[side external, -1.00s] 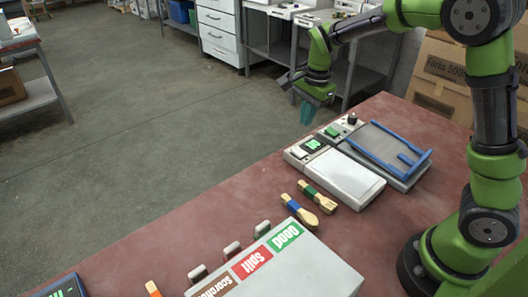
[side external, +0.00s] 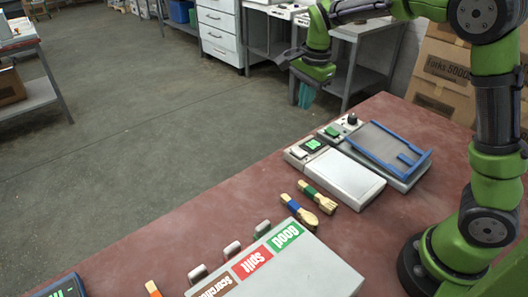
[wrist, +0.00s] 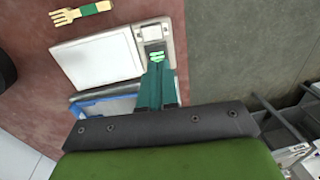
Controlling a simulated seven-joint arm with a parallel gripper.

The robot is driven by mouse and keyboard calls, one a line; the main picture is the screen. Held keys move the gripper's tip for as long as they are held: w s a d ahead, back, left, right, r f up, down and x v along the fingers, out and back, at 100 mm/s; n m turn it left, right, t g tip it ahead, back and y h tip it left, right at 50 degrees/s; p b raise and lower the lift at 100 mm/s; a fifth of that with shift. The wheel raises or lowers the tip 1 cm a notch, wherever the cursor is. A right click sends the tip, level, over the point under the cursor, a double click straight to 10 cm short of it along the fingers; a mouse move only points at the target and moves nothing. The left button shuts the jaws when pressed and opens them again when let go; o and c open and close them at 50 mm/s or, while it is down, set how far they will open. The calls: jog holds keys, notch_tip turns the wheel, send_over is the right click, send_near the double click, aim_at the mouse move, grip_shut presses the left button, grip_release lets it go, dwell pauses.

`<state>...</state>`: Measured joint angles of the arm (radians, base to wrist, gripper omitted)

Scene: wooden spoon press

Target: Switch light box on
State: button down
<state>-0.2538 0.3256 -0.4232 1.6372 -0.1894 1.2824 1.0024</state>
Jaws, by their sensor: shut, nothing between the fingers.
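A flat box with a pale white panel (side external: 343,177) lies on the red table and looks like the light box; I cannot tell whether its panel is lit. Its control strip, at the far-left end, has a white square button (side external: 298,154) and a dark display with a green sign (side external: 312,144). In the wrist view the panel (wrist: 100,58) is left of the button (wrist: 153,32) and the green sign (wrist: 157,55). My gripper (side external: 306,98) is shut and empty, raised past the table's far edge. In the wrist view its teal fingers (wrist: 157,70) appear just below the sign, partly covering the strip.
A grey unit with a blue frame (side external: 405,160), a green display and a black knob (side external: 352,118) stands beside the box. A wooden fork (side external: 318,194) and spoon (side external: 300,208) lie in front. A grey sorting box (side external: 300,270) with coloured labels is nearer. Space above the panel is clear.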

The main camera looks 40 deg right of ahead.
aim_at(296, 148)
jog(key=f, duration=0.4)
jog(key=w+f, duration=0.1)
jog(key=f, duration=0.9)
jog(key=shift+w, duration=0.35)
jog(key=shift+f, duration=0.2)
jog(key=shift+s, duration=0.1)
jog(key=shift+s+r, duration=0.2)
jog(key=shift+s, duration=0.45)
